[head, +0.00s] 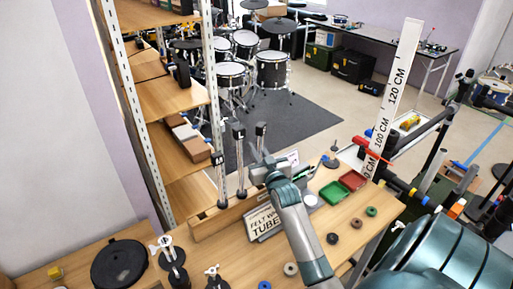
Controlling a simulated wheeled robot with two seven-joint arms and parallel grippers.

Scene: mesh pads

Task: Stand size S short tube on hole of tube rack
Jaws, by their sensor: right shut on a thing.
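The wooden tube rack (205,222) stands along the back edge of the wooden table. A shorter silver tube with a dark top (221,180) stands upright at its left end. A taller tube (239,160) stands upright to its right. A third tube with a dark top (261,132) rises at my right gripper (262,162). My right gripper is shut on what looks like this tube, over the right part of the rack. Its lower end and the rack holes there are hidden by the gripper and arm. My left gripper is out of view.
A tube sign (262,226) leans at the rack's front, partly behind my arm. Green (333,191) and red (352,180) trays sit right of it. Several small rings lie in front. A black disc (119,264) and stands (171,258) are at left.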

